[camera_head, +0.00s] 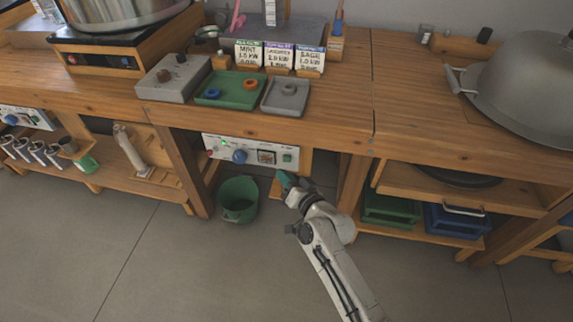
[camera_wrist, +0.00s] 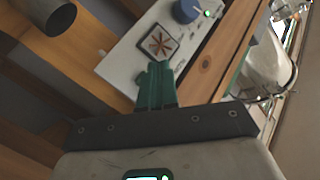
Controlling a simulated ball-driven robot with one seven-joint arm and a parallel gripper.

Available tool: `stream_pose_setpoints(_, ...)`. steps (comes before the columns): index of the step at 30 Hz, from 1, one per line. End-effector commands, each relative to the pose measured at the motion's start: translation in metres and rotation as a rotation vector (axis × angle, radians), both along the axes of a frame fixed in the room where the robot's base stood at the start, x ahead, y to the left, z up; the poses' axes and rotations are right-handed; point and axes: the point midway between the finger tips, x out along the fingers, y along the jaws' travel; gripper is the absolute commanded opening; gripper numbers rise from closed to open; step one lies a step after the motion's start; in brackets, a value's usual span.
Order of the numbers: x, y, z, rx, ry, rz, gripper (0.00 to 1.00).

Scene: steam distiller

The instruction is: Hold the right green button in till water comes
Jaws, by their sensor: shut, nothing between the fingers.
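A white control panel (camera_head: 250,153) is set under the front edge of the bench. It bears a blue knob (camera_head: 239,157), a square dial with a star-like mark (camera_head: 266,158) and a green button (camera_head: 287,158) at its right end. My gripper (camera_head: 284,178) is just below that button, with its green fingers shut and empty. In the wrist view the fingers (camera_wrist: 155,85) cover the panel's near end, and the button is hidden behind them. I cannot tell whether they touch it. The panel (camera_wrist: 125,62) also shows there. No water is visible.
A green bucket (camera_head: 238,200) stands on the floor below the panel. Wooden bench legs flank the opening. A shelf at right holds green (camera_head: 390,210) and blue (camera_head: 455,220) crates. Another panel (camera_head: 25,119) is at far left. The floor in front is clear.

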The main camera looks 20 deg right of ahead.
Motion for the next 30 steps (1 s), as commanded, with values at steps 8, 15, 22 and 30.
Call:
stream_pose_setpoints(8,0.014,-0.01,-0.001,0.001,0.0,0.0,0.0)
stream_pose_setpoints(15,0.015,-0.011,0.0,0.001,0.0,0.0,0.0)
stream_pose_setpoints(22,0.015,-0.011,0.0,0.001,0.0,0.0,0.0)
stream_pose_setpoints(30,0.015,-0.011,0.0,0.001,0.0,0.0,0.0)
